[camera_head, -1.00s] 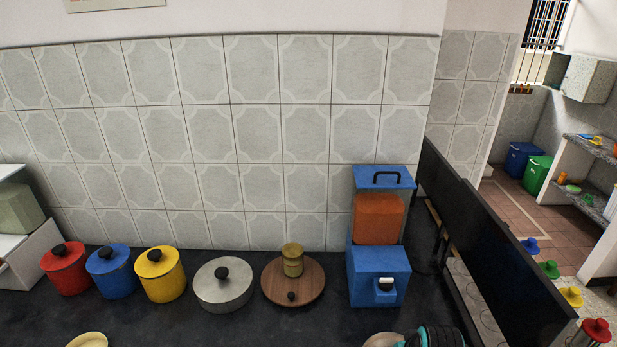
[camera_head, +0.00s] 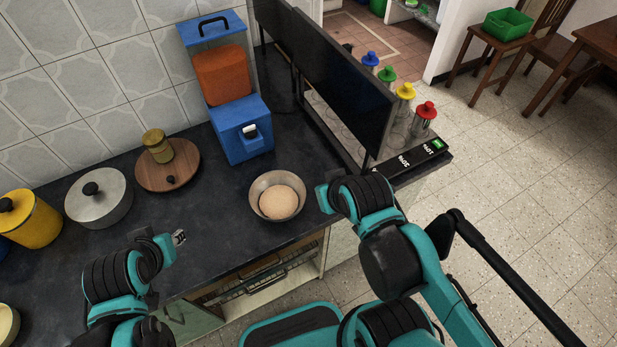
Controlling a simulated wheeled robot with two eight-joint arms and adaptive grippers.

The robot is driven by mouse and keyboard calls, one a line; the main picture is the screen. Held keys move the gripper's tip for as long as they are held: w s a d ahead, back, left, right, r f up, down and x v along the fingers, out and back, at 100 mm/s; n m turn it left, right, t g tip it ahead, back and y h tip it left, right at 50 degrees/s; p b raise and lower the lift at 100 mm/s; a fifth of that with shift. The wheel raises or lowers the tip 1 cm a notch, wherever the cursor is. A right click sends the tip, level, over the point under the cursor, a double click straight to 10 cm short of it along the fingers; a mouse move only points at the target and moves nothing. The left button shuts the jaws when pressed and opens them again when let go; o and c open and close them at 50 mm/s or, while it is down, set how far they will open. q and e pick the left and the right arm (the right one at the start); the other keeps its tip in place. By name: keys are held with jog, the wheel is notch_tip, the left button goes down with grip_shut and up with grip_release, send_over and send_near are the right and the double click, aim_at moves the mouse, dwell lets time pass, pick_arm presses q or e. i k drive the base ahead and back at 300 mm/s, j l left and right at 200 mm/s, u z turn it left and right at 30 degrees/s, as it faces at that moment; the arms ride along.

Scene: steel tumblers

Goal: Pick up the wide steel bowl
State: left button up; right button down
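A wide steel bowl (camera_head: 276,178) stands upright on the dark counter, right of the blue dispenser, with a round beige mass inside it. My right gripper (camera_head: 324,197) is just to the right of the bowl, apart from it in the picture; its fingers are hardly visible behind the wrist, so I cannot tell if they are open. My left gripper (camera_head: 180,238) is over the counter's front area, to the lower left of the bowl and apart from it. Its fingertips are too small to read.
A blue dispenser (camera_head: 243,130) stands behind the bowl. A lidded steel pot (camera_head: 104,207), a round wooden board (camera_head: 183,178) with a brass-coloured cup, and a yellow canister (camera_head: 37,226) stand left. A dark panel (camera_head: 345,85) rises behind right. The counter between pot and bowl is clear.

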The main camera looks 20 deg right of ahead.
aim_at(276, 195)
jog(key=l+z, duration=0.25)
jog(key=k+z, duration=0.75)
jog(key=k+l+z, duration=0.1)
jog(key=z, duration=0.3)
jog(key=k, duration=0.1)
